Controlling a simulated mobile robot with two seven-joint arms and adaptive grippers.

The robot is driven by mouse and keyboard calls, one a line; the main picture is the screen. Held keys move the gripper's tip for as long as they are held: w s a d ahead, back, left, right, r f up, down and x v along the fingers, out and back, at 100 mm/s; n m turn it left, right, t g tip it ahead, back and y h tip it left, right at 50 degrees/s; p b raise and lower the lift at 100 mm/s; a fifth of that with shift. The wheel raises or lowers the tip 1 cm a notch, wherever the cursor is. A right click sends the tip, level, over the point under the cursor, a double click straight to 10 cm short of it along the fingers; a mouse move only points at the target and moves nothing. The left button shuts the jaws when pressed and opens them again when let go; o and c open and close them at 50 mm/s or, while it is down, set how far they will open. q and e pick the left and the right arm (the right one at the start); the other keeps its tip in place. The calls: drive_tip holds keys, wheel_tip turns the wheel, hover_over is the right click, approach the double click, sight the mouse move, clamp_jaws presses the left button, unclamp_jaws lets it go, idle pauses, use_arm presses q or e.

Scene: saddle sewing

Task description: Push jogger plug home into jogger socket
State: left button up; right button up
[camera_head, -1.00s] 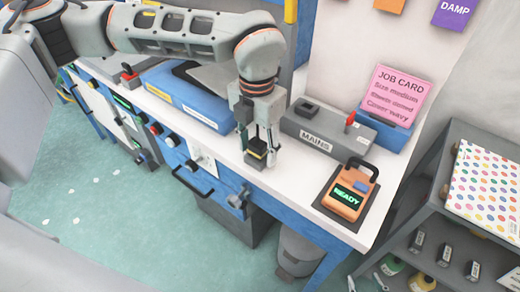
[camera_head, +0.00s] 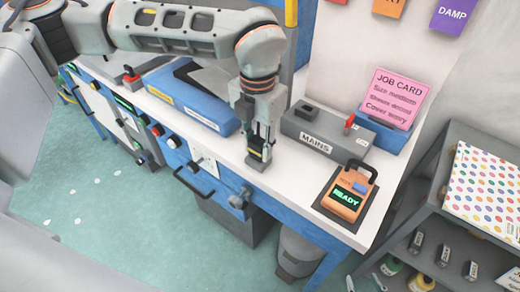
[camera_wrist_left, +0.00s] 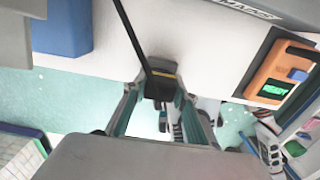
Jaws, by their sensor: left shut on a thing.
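The jogger plug, a small dark block (camera_head: 257,148) with a yellow band, is between the fingers of my left gripper (camera_head: 260,135), above the bench's front edge. In the left wrist view the plug (camera_wrist_left: 160,82) sits at the tips of my left gripper (camera_wrist_left: 158,95), which is shut on it. A black cord (camera_wrist_left: 138,42) shows beside it, running up and left. A small grey block (camera_head: 256,163) shows directly under the plug. I cannot tell whether it is the jogger socket, or how deep the plug sits. My right gripper is not in view.
The grey MAINS box (camera_head: 325,132) stands close behind the gripper. An orange device reading READY (camera_head: 346,195) lies to the right on the white bench top (camera_head: 290,180). Knobs and a handle (camera_head: 193,182) line the bench front.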

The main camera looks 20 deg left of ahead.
sight(258, 137)
use_arm(q)
drive_tip(key=shift+r+p, duration=0.55)
drive_tip(key=shift+r, duration=0.35)
use_arm(e)
drive_tip(key=shift+w+r, duration=0.3)
drive_tip(key=shift+r, duration=0.25)
drive_tip(key=shift+w+r, duration=0.25)
drive_tip(key=shift+r, duration=0.25)
use_arm(q)
drive_tip(key=shift+r+p, duration=1.2)
drive_tip(key=shift+r, duration=0.85)
use_arm(e)
wheel_tip(258, 137, up, 3)
drive_tip(key=shift+w+f, duration=0.1)
use_arm(q)
drive_tip(key=shift+f, duration=0.1)
